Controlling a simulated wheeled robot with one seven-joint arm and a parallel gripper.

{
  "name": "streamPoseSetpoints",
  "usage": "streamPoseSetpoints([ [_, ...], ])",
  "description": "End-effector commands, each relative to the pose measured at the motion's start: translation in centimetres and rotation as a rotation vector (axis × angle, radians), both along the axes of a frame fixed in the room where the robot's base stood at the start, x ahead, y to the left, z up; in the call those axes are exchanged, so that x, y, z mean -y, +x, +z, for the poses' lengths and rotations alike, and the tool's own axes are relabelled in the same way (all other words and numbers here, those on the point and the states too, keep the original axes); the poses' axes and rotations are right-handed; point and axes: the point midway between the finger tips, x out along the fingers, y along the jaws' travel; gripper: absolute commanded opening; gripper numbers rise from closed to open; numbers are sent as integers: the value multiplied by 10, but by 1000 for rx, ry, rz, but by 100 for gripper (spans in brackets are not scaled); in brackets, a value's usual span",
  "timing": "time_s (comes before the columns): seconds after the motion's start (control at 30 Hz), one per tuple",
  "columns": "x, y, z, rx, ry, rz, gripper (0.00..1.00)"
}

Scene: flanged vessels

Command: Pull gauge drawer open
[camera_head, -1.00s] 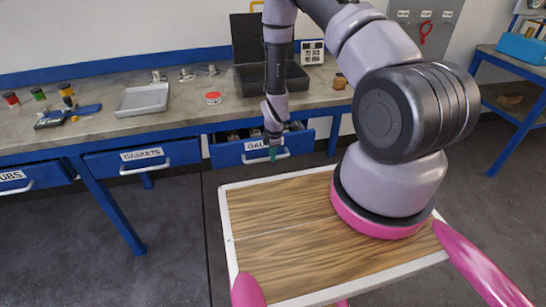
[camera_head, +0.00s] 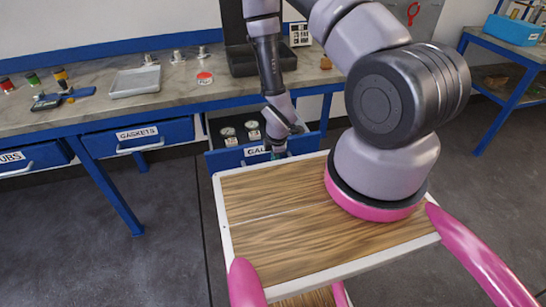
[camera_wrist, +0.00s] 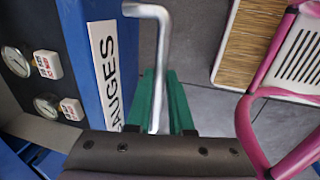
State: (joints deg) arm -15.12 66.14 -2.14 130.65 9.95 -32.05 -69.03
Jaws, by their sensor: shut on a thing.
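The gauge drawer (camera_head: 226,159) is a blue drawer under the bench, pulled well out, with a label partly hidden by my arm in the head view. In the wrist view its front (camera_wrist: 84,40) shows the label "GAUGES" and a silver bar handle (camera_wrist: 163,60). My gripper (camera_wrist: 160,103) has green fingers on either side of the handle and is shut on it. In the head view my gripper (camera_head: 277,154) is small at the drawer front. Inside the drawer are round gauges (camera_head: 227,132) with white tags.
The shut gaskets drawer (camera_head: 138,136) is to the left. A tray (camera_head: 136,81), a red-lidded tin (camera_head: 205,78) and a black case (camera_head: 243,62) stand on the bench (camera_head: 108,107). My wooden-topped base is close in front of the open drawer.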

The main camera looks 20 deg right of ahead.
Motion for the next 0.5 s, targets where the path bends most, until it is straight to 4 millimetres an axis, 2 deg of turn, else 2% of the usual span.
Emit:
streamPoseSetpoints([
  [0.43,0,-2,0,0,0,0,0],
  [0.47,0,-2,0,0,0,0,27],
  [0.5,0,-2,0,0,0,0,43],
])
